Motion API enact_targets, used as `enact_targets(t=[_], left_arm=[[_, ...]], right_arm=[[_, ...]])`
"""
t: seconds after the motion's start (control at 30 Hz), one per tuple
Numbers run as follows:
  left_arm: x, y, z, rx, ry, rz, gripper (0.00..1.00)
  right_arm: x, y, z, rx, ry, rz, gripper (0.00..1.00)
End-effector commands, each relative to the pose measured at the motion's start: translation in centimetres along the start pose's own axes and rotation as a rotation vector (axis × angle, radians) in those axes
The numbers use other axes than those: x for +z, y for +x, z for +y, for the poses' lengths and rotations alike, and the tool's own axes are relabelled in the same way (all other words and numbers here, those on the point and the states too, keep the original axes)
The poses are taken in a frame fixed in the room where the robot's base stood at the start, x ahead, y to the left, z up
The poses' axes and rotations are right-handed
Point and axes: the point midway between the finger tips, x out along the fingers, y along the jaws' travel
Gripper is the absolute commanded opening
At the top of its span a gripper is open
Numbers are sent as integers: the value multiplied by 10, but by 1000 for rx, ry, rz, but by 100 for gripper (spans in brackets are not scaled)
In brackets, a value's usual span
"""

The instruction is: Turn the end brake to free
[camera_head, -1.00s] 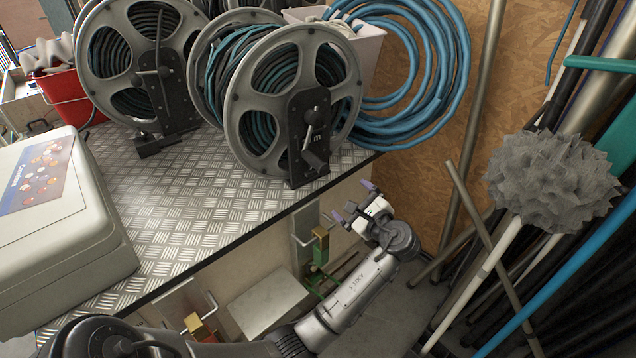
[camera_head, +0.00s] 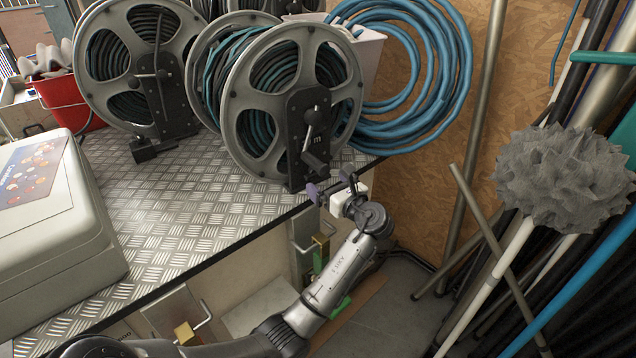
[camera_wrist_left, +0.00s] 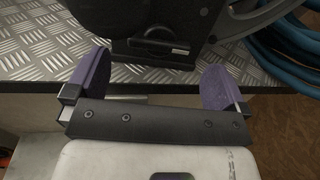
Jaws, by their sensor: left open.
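The nearest hose reel (camera_head: 238,92) stands at the bench's right end, with grey discs and dark and teal hose. Its black end bracket (camera_head: 297,135) carries a crank, and a dark block like a brake lever (camera_head: 314,162) sits low on it. The wrist view shows the bracket's lower part with a dark bar (camera_wrist_left: 160,46) across it; its setting cannot be told. My left gripper (camera_head: 331,184) is open and empty, just in front of the bench edge below the bracket. Its purple fingers (camera_wrist_left: 153,78) are apart, pointing at the bracket base. My right gripper is out of view.
A second reel (camera_head: 100,55) stands to the left on the tread-plate bench (camera_head: 190,215). A pale case (camera_head: 50,245) lies at the front left. Blue coiled hose (camera_head: 440,90) hangs on the right wall. Poles and a grey brush head (camera_head: 562,178) stand at the right.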

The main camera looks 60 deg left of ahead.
Motion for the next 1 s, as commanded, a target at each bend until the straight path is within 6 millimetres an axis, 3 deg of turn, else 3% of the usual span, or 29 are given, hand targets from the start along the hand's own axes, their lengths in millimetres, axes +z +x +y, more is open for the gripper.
enact_targets(t=[0.03, 0.3, 0.8, 1.0], left_arm=[[-5, 9, 0, 2, -1, 0, 100], [-2, 41, 0, 1, 0, 0, 100], [0, 51, 0, -1, 0, 1, 100], [0, 51, 0, -1, 0, 1, 83]], right_arm=[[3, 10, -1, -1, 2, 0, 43], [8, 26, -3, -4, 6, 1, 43], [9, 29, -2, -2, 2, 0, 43], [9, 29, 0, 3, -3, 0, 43]])
